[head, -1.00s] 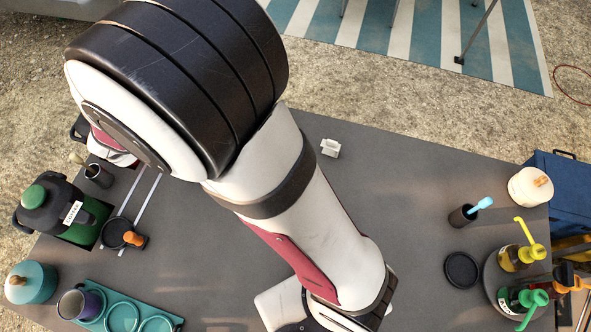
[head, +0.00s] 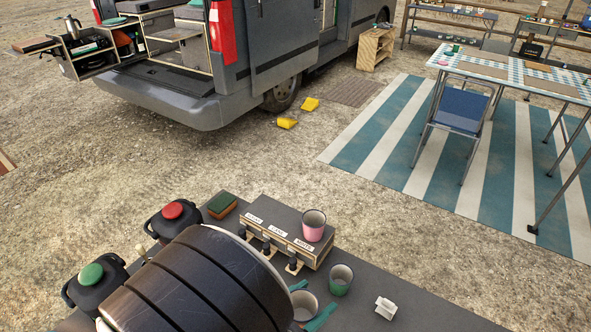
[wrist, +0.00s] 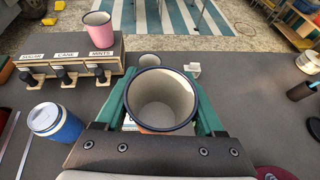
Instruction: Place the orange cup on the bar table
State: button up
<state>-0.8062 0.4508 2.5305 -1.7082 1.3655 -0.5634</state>
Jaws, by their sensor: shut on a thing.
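My gripper (wrist: 163,98) is shut on a cup, the orange cup (wrist: 160,129), with its green fingers on either side of it. In the wrist view I look down into its pale, empty inside and dark rim; only a sliver of orange outer wall shows. In the head view the cup (head: 303,299) shows between the teal fingers, partly behind my arm. It looks upright. I cannot tell whether its base touches the dark grey table top (head: 425,318) below, perhaps the bar table.
A green cup (head: 341,281) stands just beyond the held cup. A pink cup (head: 314,227) stands on the labelled dispenser box (head: 290,229). A small white holder (head: 386,308) lies to the right.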

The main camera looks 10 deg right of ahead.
aim_at(308, 311)
notch_tip(308, 311, down, 3)
jog(key=shift+f, duration=0.1)
jog(key=a+f, duration=0.2)
jog(key=a, duration=0.1)
jog(key=w+a+f, duration=0.1)
jog(key=a+f, duration=0.1)
jog(key=a, duration=0.2)
jog(key=a+f, duration=0.2)
jog(key=a, duration=0.1)
jog(key=shift+w+a+f, duration=0.25)
jog(key=shift+w+a, duration=0.15)
jog(key=shift+a+f, duration=0.2)
jog(key=shift+f, duration=0.9)
jog(key=shift+a+f, duration=0.15)
jog(key=shift+f, duration=0.95)
